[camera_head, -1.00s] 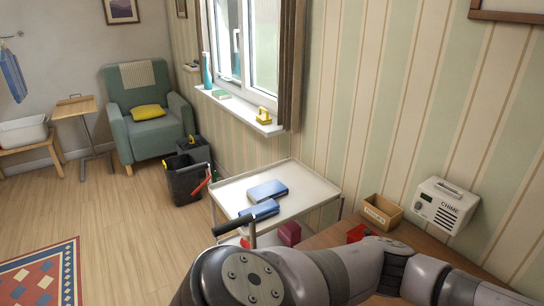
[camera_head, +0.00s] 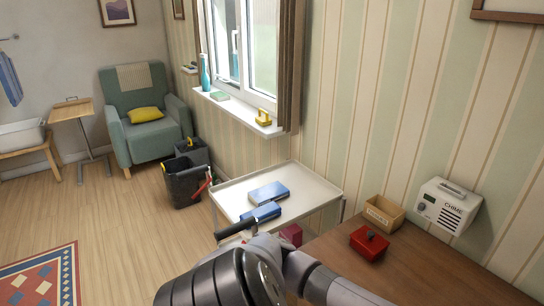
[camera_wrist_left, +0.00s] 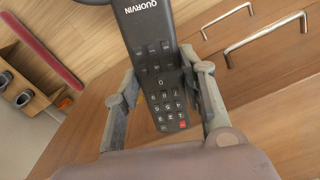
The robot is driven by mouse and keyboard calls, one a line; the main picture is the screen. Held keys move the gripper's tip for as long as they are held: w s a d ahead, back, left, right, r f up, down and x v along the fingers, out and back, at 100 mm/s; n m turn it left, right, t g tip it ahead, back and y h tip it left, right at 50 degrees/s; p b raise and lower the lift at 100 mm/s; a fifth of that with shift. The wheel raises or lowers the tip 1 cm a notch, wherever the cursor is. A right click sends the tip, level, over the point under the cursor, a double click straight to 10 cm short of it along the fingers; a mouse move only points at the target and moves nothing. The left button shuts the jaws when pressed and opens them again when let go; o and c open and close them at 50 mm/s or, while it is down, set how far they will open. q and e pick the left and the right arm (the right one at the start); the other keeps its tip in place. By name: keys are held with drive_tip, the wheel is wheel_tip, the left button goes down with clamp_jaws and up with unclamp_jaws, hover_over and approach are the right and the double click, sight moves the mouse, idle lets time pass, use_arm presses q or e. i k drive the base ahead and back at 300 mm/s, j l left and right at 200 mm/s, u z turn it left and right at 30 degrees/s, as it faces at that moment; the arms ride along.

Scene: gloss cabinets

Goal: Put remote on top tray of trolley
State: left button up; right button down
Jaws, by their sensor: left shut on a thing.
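In the left wrist view a dark remote (camera_wrist_left: 160,60) with number keys and the word QUORVIN sits between the fingers of my left gripper (camera_wrist_left: 163,72). The gripper is shut on it, and the remote's far end runs out of the top of the picture. In the head view the trolley's white top tray (camera_head: 312,194) stands below the window. A blue book-like block (camera_head: 268,191) and a smaller blue item (camera_head: 260,212) lie on it, with bare tray to their right.
Drawer handles (camera_wrist_left: 265,32) show in the wrist view.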

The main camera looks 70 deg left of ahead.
sight(237, 192)
drive_tip(key=k+j, duration=0.2)
drive_tip(key=j, duration=0.2)
drive_tip(key=k+j, duration=0.2)
drive_tip(key=j, duration=0.2)
drive_tip(key=k+j, duration=0.2)
drive_tip(key=j, duration=0.2)
drive_tip(key=k+j, duration=0.2)
drive_tip(key=j, duration=0.2)
drive_tip(key=k+j, duration=0.15)
drive_tip(key=j, duration=0.2)
